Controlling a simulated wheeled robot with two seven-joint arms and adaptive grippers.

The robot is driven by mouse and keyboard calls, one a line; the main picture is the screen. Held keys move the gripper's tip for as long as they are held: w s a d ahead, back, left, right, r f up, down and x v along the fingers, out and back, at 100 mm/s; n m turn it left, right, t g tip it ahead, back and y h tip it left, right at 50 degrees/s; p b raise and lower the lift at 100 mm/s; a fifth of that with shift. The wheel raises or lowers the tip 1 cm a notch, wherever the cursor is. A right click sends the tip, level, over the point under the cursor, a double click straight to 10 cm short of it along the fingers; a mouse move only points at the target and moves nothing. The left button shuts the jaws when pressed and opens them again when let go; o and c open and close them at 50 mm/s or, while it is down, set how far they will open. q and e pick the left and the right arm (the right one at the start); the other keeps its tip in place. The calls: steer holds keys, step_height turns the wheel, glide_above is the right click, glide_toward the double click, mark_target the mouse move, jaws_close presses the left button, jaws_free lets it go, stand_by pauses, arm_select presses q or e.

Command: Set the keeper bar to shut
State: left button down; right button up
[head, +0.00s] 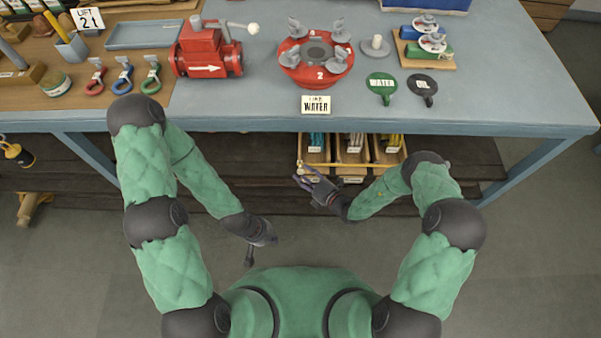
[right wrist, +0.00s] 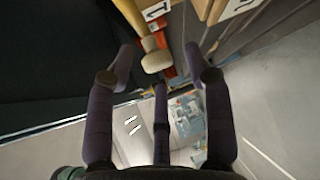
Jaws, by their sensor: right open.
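A thin bar that appears to be the keeper bar (head: 340,165) runs across the fronts of the wooden bins under the table. A pale knob (head: 299,163) shows at its left end. In the right wrist view a cream knob (right wrist: 155,62) sits by an orange bar (right wrist: 146,30), in line with the gap between my fingers. My right gripper (head: 303,176) is open and empty, close to the knob; whether it touches cannot be told. My left gripper (head: 250,257) hangs low in front of the table, away from the bar; its jaws are too small to read.
The wooden bins (head: 317,157) hold coloured items below the table's front edge. The blue-grey table (head: 450,115) overhangs them and carries a red valve (head: 206,50), a red round fixture (head: 316,62) and a "WATER" card (head: 316,104). Floor in front is clear.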

steer(key=v, duration=0.9)
steer(key=shift+s, duration=0.15)
steer(key=s+a+f+n+g, duration=0.1)
steer(key=s+a+n+g, duration=0.1)
steer(key=s+n+g, duration=0.65)
steer(key=s+a+n+g, duration=0.3)
steer(key=s+n+g, duration=0.3)
steer(key=s+n, duration=0.5)
steer(key=s+d+f+n+h, duration=0.25)
steer(key=d+n+h, duration=0.4)
steer(key=n, duration=0.55)
steer(key=shift+w+d+r+n+t+h, duration=0.1)
steer(key=shift+w+d+r+n+t, duration=0.15)
steer(key=shift+w+r+n+t, duration=0.9)
steer(key=shift+w+d+f+n+h, duration=0.1)
steer(key=shift+w+d+f+n, duration=0.3)
steer(key=shift+n, duration=1.55)
steer(key=shift+w+d+r+n+t+h, duration=0.1)
steer(key=shift+w+r+n+t, duration=0.7)
steer(key=shift+n, duration=0.75)
steer(key=shift+w+f, duration=0.15)
steer(key=shift+f, duration=0.1)
